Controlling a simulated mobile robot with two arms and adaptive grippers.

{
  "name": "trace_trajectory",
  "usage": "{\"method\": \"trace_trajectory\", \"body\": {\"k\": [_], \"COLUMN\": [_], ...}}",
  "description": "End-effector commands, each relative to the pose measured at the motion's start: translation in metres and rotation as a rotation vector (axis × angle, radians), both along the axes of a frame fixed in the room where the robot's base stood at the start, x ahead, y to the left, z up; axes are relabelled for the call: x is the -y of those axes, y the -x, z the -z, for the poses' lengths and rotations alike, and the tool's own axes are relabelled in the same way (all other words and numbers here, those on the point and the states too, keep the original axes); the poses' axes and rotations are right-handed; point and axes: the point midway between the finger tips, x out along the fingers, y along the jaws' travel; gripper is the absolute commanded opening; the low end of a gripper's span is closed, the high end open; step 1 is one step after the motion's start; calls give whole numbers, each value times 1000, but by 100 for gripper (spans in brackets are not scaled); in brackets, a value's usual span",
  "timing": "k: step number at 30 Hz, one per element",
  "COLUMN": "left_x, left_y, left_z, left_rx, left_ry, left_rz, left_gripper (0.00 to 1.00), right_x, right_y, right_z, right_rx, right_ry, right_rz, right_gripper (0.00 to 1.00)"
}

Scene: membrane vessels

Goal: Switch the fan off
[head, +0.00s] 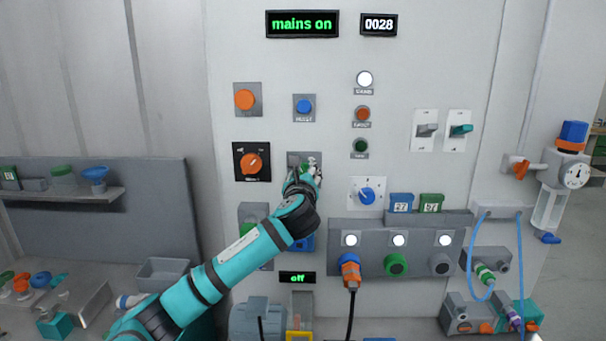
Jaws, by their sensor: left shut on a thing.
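My left gripper (308,171) is at the panel, in front of a small grey plate (293,158) below the blue button. It is shut on a small control on that plate; the fingers hide most of the control, and a bit of green shows there. No label readable as "fan" shows, and the fan itself cannot be made out. A large display (302,23) at the top reads "mains on". My right gripper is not in view.
Near the gripper are an orange rotary knob (251,162), a blue button (304,106) and a blue dial (367,195). Two toggle switches (427,130) sit to the right. Below is a socket box (372,236) with an orange plug (350,270). A shelf (65,196) stands left.

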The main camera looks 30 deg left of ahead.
Motion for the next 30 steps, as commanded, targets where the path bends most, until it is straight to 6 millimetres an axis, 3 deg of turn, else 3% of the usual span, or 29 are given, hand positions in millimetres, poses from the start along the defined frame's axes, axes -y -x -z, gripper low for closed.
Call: {"method": "trace_trajectory", "body": {"k": [21,22,26,30], "left_x": [0,0,0,0], "left_y": [0,0,0,0], "left_z": [1,1,1,1], "left_rx": [42,41,42,42], "left_ry": [72,71,70,70], "left_rz": [1,1,0,0], "left_gripper": [11,45,62,64], "right_x": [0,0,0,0], "right_y": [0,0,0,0], "right_z": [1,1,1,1], "right_rx": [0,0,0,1], "right_ry": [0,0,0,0], "right_rz": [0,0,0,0], "right_gripper": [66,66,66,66]}}
